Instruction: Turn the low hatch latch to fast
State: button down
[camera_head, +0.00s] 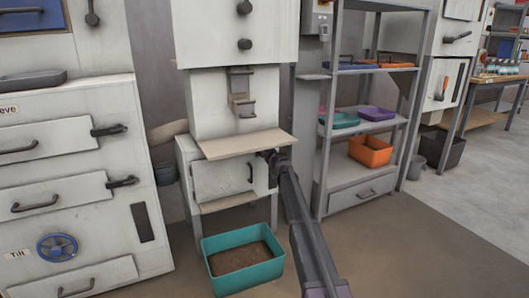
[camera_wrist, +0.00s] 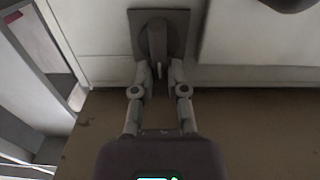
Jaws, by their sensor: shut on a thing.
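The low hatch (camera_head: 220,178) is a white door under a beige shelf, with a dark upright handle (camera_head: 250,173) near its right side. My gripper (camera_head: 268,155) is at the hatch's upper right, just under the shelf. In the wrist view, the latch (camera_wrist: 156,40) is a grey lever on a dark square plate (camera_wrist: 178,24). The lever runs up and down in that picture. My gripper (camera_wrist: 159,74) has its two fingers closed around the lever's lower end. In the head view my gripper and arm hide the latch.
A teal bin (camera_head: 282,268) of brown pellets stands on the floor below the hatch, left of my arm. The beige shelf (camera_head: 245,143) juts out just above the gripper. A grey rack (camera_head: 322,170) stands close on the right. Open floor lies at the front right.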

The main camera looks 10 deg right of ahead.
jog(key=n, duration=0.5)
jog(key=a+f+n+b, duration=0.1)
jog(key=n, duration=1.1)
jog(key=shift+s+a+f+b, duration=0.15)
jog(key=shift+a+f+b, duration=0.25)
jog(key=shift+n, duration=0.3)
jog(key=c, duration=0.7)
grip_release()
jog(key=shift+o, duration=0.2)
jog(key=shift+s+d, duration=0.1)
jog(key=shift+s, duration=0.1)
jog(key=v, duration=1.1)
jog(key=shift+s, duration=0.3)
